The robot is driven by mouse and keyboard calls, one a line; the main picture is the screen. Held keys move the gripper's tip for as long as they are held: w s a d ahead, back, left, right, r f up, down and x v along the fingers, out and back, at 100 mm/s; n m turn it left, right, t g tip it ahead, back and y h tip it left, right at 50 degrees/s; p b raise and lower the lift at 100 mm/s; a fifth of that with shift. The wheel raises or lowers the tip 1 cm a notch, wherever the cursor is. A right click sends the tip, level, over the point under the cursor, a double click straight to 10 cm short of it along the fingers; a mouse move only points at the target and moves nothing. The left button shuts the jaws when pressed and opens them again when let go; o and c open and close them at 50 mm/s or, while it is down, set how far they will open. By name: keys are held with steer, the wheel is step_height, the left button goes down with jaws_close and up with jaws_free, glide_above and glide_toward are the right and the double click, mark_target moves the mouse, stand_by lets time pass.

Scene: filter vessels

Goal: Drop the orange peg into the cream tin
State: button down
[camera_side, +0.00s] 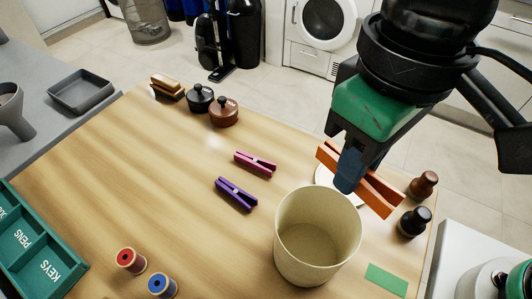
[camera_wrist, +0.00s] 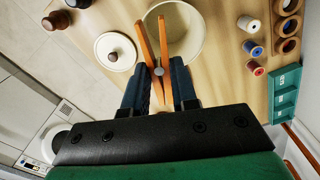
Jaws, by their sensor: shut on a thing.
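The orange peg (camera_side: 380,192) is a clothes-peg shape held in my gripper (camera_side: 348,172), above the table and just behind and right of the cream tin's rim in the side view. In the wrist view the orange peg (camera_wrist: 164,50) lies between the two blue fingers of my gripper (camera_wrist: 159,75), its prongs overlapping the tin opening. The cream tin (camera_side: 319,262) stands upright and open on the table, and its visible inside looks empty. The tin (camera_wrist: 200,45) also shows in the wrist view, partly hidden by the peg.
A pink peg (camera_side: 255,163) and a purple peg (camera_side: 236,194) lie left of the tin. A white lidded dish (camera_wrist: 115,52) is beside the tin. Dark and brown shakers (camera_side: 413,221) stand at right. Spools (camera_side: 131,260) and a green tray (camera_side: 35,250) are at left. The table's middle-left is clear.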

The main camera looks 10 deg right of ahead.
steer(key=shift+f, duration=1.4)
steer(key=c, duration=0.6)
jaws_free()
steer(key=shift+r, duration=2.85)
